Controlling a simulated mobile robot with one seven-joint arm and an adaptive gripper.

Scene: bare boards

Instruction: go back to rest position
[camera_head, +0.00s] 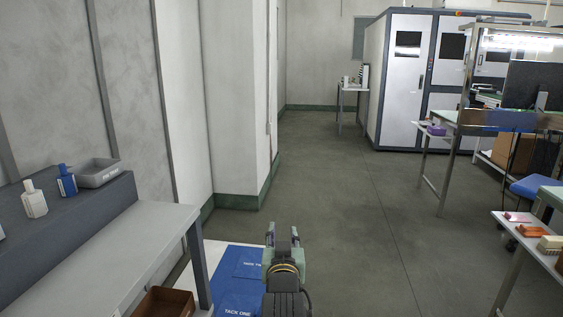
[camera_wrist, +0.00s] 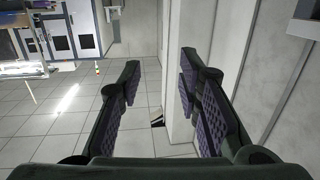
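My gripper (camera_head: 283,240) is at the bottom middle of the head view, held up in front of the floor and pointing away from me. In the wrist view my gripper (camera_wrist: 160,80) shows two dark fingers with purple ridged pads, spread wide apart. Nothing is between the fingers; floor and a pale wall show through the gap. My gripper touches nothing that I can see.
A grey bench (camera_head: 110,250) at left holds two bottles (camera_head: 34,198) (camera_head: 67,181) and a grey bin (camera_head: 98,172). A brown box (camera_head: 165,302) and blue mats (camera_head: 238,275) lie below, near my gripper. Workbenches (camera_head: 440,116) stand at right. The middle floor (camera_head: 340,200) is clear.

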